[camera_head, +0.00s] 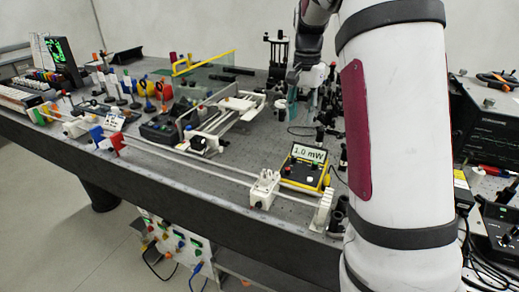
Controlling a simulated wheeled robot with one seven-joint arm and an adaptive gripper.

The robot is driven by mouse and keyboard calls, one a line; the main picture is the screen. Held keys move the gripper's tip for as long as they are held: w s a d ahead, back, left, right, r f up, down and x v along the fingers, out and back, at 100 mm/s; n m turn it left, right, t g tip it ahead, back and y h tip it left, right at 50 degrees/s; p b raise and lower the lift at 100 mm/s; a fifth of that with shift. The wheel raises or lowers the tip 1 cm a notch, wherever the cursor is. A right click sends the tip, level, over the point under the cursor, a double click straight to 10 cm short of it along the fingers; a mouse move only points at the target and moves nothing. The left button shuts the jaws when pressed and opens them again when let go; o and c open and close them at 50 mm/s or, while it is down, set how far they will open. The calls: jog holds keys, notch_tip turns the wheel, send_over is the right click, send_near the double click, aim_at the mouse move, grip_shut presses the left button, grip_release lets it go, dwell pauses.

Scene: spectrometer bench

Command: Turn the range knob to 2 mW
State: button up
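A yellow and black power meter (322,183) stands on the bench right of centre. Its lit display (309,154) reads 1.0 mW. Small controls show on the panel below the display, among them a whitish one and a red one. They are too small to tell which is the range knob or where its pointer sits. My arm crosses the right side of the view and bends down at the top. My gripper (302,84) is small and far off, over the bench behind the meter and apart from it. Its fingers blend with the items behind, so their opening is unclear.
A long rail (190,160) with a white block (263,188) runs in front of the meter. A slide stage (225,112) and several coloured optics mounts (145,88) stand to the left. Dark posts and cables crowd the meter's right. Black instruments (490,130) stand at far right.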

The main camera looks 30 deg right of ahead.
aim_at(294, 157)
jog(key=f, duration=1.4)
jog(key=shift+w+a+f, duration=0.15)
jog(key=shift+w, duration=0.25)
grip_shut()
